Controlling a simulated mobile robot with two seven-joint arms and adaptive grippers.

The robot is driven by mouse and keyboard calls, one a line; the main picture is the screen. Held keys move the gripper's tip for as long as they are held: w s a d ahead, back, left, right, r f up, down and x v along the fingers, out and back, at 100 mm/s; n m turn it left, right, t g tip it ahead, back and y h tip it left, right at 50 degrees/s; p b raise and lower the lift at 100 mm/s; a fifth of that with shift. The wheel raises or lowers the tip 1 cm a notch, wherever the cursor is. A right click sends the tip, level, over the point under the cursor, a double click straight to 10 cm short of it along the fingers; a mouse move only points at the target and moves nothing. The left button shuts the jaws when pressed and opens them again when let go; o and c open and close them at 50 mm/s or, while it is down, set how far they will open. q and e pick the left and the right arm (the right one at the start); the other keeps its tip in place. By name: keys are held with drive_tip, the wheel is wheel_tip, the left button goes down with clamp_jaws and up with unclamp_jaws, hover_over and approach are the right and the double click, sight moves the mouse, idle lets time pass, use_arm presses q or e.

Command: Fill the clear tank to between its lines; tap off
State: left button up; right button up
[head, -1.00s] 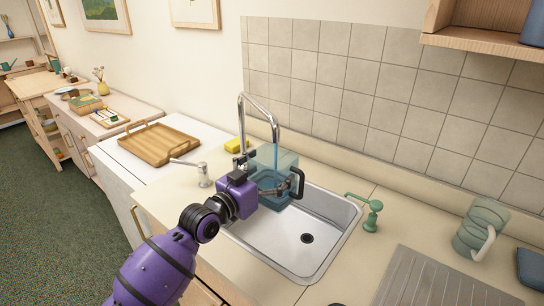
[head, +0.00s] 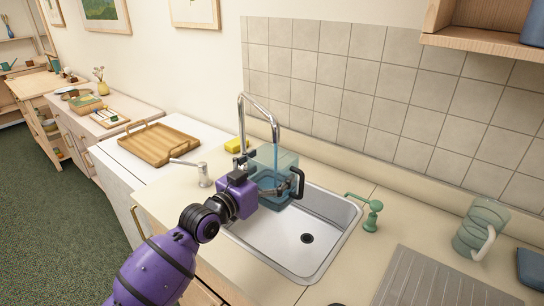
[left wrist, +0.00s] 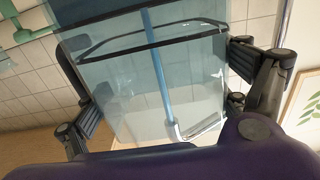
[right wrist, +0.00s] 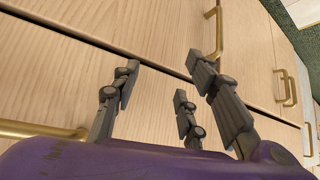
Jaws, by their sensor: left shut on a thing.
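The clear bluish tank (head: 287,158) with a black handle (head: 300,178) is held in the sink under the chrome tap (head: 241,112). A blue stream of water (head: 276,155) runs from the tap into it. My left gripper (head: 283,190) is shut on the tank, with fingers on either side. In the left wrist view the tank (left wrist: 200,85) shows dark lines around it and the stream (left wrist: 157,70) inside. I cannot tell the water level against the lines. My right gripper (right wrist: 158,88) is open and empty before wooden drawer fronts; the head view does not clearly show it.
The steel sink (head: 265,240) has a dark drain. A green pump-like fixture (head: 370,214), a ribbed mat (head: 420,280) and a green-tinted jug (head: 478,228) stand to the right.

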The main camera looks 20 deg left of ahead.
use_arm(q)
drive_tip(key=shift+r, duration=0.15)
drive_tip(key=v, duration=0.2)
drive_tip(key=p+v, duration=0.1)
drive_tip(key=v, duration=0.2)
drive_tip(key=p+v, duration=0.1)
drive_tip(key=v, duration=0.2)
drive_tip(key=shift+r, duration=0.3)
drive_tip(key=v, duration=0.4)
drive_tip(key=shift+s+a+f+p, duration=0.1)
drive_tip(key=shift+s+f+p, duration=0.1)
drive_tip(key=shift+s+p, duration=0.1)
use_arm(e)
drive_tip(key=shift+t, duration=0.5)
drive_tip(key=w+r, duration=0.1)
drive_tip(key=r, duration=0.1)
drive_tip(key=w+r, duration=0.2)
drive_tip(key=shift+a+r, duration=0.1)
drive_tip(key=shift+d, duration=0.25)
use_arm(q)
drive_tip(key=shift+s, duration=0.1)
